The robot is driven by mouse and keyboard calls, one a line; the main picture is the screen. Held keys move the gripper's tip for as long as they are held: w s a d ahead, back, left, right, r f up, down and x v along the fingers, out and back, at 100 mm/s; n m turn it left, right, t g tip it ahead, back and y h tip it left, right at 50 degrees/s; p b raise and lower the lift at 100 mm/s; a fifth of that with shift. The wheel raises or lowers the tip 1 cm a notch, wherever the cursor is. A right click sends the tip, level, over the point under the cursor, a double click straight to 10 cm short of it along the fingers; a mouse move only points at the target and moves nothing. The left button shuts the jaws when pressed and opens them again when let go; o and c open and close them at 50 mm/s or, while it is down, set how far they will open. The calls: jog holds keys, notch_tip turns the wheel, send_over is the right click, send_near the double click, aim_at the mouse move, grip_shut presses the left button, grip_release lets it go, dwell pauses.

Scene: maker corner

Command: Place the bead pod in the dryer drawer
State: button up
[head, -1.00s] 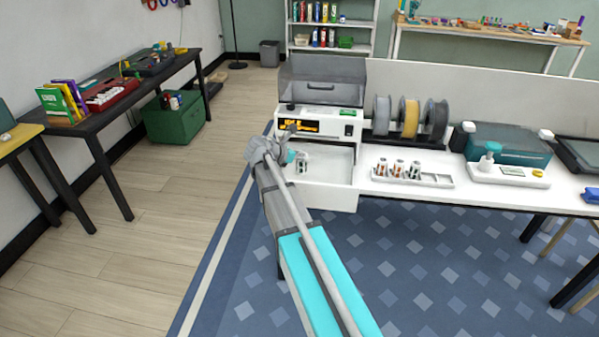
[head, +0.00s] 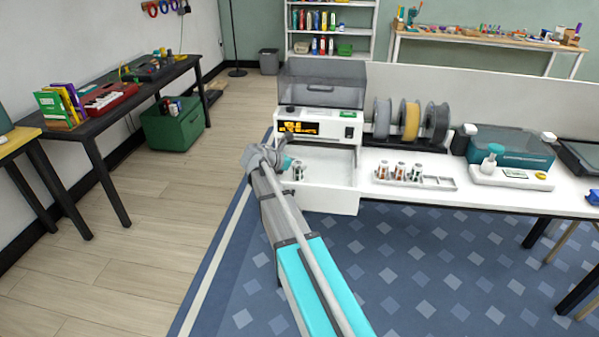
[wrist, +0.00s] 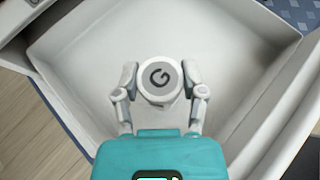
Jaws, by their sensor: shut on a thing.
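The dryer (head: 320,88) stands on the white bench with its white drawer (head: 335,195) pulled out at the front. My gripper (head: 292,166) is inside the drawer's outline, near its left side. In the wrist view my gripper (wrist: 159,85) is shut on the bead pod (wrist: 159,78), with a finger on either side. The pod shows a round, pale cap with a dark ring and a "G". In the head view the pod (head: 299,172) is small and partly covered by my gripper. The drawer's walls (wrist: 60,40) surround it. I cannot tell whether the pod touches the drawer floor.
A tray (head: 445,183) with several similar pods lies right of the drawer. Filament spools (head: 410,120) stand behind it. The drawer floor around the pod looks clear.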

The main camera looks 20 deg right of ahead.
jog(key=shift+f+b, duration=0.65)
jog(key=shift+f, duration=0.3)
jog(key=shift+f, duration=0.15)
jog(key=o, duration=1.2)
jog(key=shift+c, duration=0.2)
